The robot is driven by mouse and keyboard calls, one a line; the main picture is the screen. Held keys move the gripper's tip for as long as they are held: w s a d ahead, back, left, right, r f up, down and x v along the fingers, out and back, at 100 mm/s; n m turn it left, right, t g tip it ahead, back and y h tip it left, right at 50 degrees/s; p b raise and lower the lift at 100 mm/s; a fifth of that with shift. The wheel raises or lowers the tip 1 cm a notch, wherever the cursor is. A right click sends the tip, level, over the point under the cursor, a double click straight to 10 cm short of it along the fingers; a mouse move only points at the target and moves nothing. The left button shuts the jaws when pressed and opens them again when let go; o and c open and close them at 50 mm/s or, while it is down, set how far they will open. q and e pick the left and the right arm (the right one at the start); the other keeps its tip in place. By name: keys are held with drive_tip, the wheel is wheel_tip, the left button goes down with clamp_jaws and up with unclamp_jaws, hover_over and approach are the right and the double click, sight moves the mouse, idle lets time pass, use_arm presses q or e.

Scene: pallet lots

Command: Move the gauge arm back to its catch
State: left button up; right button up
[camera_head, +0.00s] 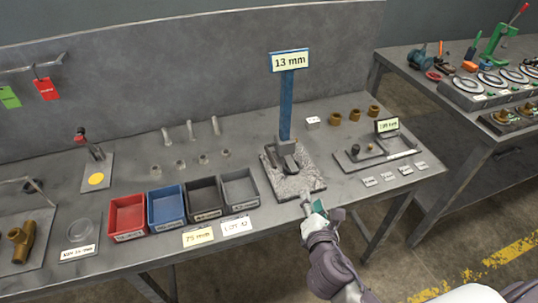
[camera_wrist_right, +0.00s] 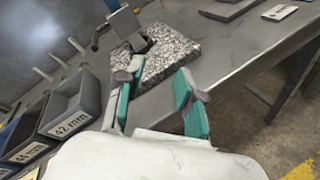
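The gauge stand has a speckled stone base (camera_head: 308,180) and a blue post (camera_head: 286,105) with a "13 mm" sign (camera_head: 289,61). A grey metal arm (camera_head: 287,158) sits low at the post, over the base; I cannot make out a catch. In the wrist view the stone base (camera_wrist_right: 178,50) lies just beyond my fingers. My right gripper (camera_head: 313,205) is at the base's front edge, fingers spread; it also shows in the wrist view (camera_wrist_right: 157,88) with nothing clear between its teal pads. A grey piece by the left finger's tip is hard to tell apart. My left gripper is out of view.
Red (camera_head: 128,218), blue (camera_head: 166,206), black (camera_head: 204,198) and grey (camera_head: 241,188) bins stand left of the base. A plate with a small display (camera_head: 387,126) lies to the right, with labels before it. Brass rings (camera_head: 354,115) stand behind. The bench's front edge is close to my gripper.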

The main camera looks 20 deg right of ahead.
sight(267, 149)
drive_tip(key=w+a+n+t+y, duration=0.1)
drive_tip(key=n, duration=0.3)
drive_tip(key=w+a+r+n+t+y, duration=0.1)
drive_tip(key=a+n, duration=0.1)
drive_tip(key=n, duration=0.2)
drive_tip(key=w+a+r+n+t+y, duration=0.1)
drive_tip(key=a+n+y, duration=0.1)
drive_tip(key=n, duration=0.2)
drive_tip(key=shift+w+a+r+n, duration=0.1)
drive_tip(key=shift+w+r+n, duration=0.05)
drive_tip(key=shift+w+n, duration=0.25)
drive_tip(key=shift+w+a+n+t, duration=0.15)
drive_tip(key=shift+a+n+t, duration=0.15)
drive_tip(key=shift+n, duration=0.2)
drive_tip(key=w, duration=1.3)
drive_tip(key=shift+w+a, duration=0.2)
drive_tip(key=shift+w, duration=0.1)
clamp_jaws()
